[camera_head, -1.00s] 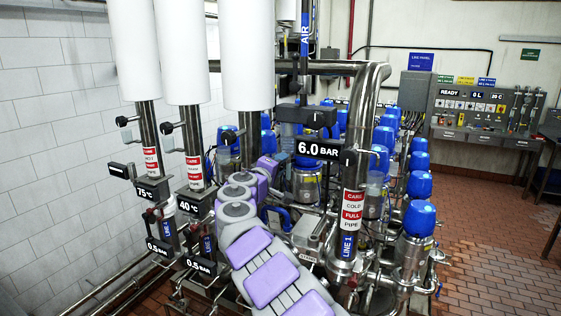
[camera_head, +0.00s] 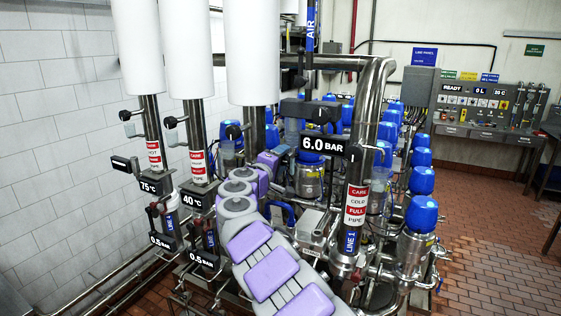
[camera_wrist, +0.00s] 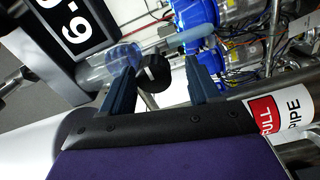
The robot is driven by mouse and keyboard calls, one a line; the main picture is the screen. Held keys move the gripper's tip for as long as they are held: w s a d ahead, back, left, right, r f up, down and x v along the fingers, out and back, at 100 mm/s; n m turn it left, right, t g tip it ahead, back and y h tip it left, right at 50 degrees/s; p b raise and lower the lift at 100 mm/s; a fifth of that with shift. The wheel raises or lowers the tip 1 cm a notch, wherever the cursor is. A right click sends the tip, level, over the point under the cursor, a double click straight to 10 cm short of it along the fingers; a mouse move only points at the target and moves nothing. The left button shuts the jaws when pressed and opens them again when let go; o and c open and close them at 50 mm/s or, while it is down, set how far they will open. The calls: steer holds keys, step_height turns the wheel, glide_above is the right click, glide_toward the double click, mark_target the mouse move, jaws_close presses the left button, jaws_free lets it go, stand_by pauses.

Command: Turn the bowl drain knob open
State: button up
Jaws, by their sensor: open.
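A black round knob (camera_wrist: 153,73) with a pale mark on its edge shows in the wrist view, on a short metal stem. No label on it can be read. My gripper (camera_wrist: 161,66) is open, with one blue-grey finger on each side of the knob. The knob sits in the gap near the fingertips, a little closer to the left finger. I see no clear contact, and cannot tell how deep it lies between the fingers. In the head view my purple arm reaches into the pipework, and its gripper cannot be made out.
A 6.0 BAR sign (camera_head: 323,145) and a labelled upright pipe (camera_head: 357,205) stand close by. Blue-capped valves (camera_head: 421,214) crowd the area behind and right. White-wrapped pipes (camera_head: 186,50) stand left. A control panel (camera_head: 482,105) is at the back; open tiled floor (camera_head: 490,270) lies right.

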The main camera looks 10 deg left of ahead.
steer(key=shift+d, duration=0.25)
steer(key=b+v, duration=0.1)
steer(key=v, duration=1.6)
steer(key=shift+a+b, duration=0.3)
steer(key=shift+s+d, duration=0.1)
